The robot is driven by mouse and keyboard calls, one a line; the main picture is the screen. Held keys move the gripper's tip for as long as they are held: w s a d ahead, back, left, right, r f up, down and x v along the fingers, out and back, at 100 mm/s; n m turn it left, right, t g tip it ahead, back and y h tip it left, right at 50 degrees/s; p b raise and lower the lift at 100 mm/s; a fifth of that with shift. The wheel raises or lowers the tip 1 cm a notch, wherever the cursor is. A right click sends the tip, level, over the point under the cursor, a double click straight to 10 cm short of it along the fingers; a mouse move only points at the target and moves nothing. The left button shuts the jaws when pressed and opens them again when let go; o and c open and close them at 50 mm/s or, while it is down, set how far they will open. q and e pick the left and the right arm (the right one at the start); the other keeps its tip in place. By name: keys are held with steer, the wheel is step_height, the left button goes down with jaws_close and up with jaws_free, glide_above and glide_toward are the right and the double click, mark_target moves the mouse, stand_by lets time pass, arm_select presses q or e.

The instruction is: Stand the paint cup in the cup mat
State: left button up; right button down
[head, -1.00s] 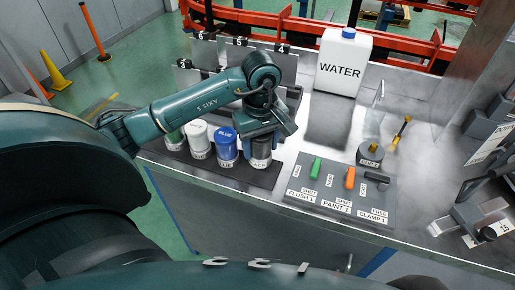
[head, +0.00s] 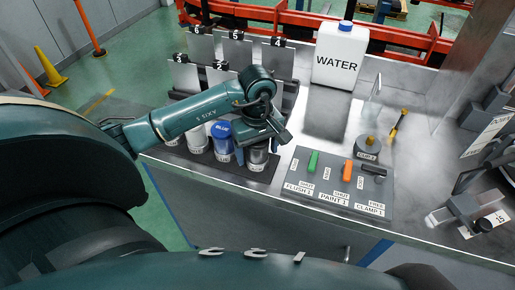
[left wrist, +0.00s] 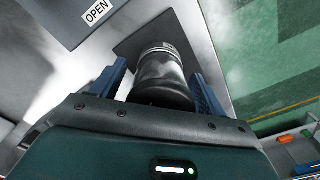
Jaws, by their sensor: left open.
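A dark paint cup (head: 257,158) with a grey band stands at the right end of a row of cups on the dark cup mat (head: 262,177). My left gripper (head: 262,141) is over this cup, pointing down, and hides its top. In the left wrist view the cup (left wrist: 162,75) is between the two blue fingers, which are open, one on each side; the mat (left wrist: 128,47) shows beyond it. I cannot tell whether the fingers touch the cup. My right gripper is not in view.
A blue cup (head: 222,142) stands close to the left of the dark cup. Numbered panels (head: 237,55) rise behind. A white water jug (head: 340,55) stands at the back. A control plate (head: 330,190) with coloured levers lies to the right. The bench's front edge is close.

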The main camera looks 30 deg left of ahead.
arm_select(q)
steer(key=shift+r, duration=0.4)
step_height(320, 180, up, 12)
steer(key=shift+f+b, duration=0.2)
steer(key=shift+b, duration=0.15)
stand_by(0.4)
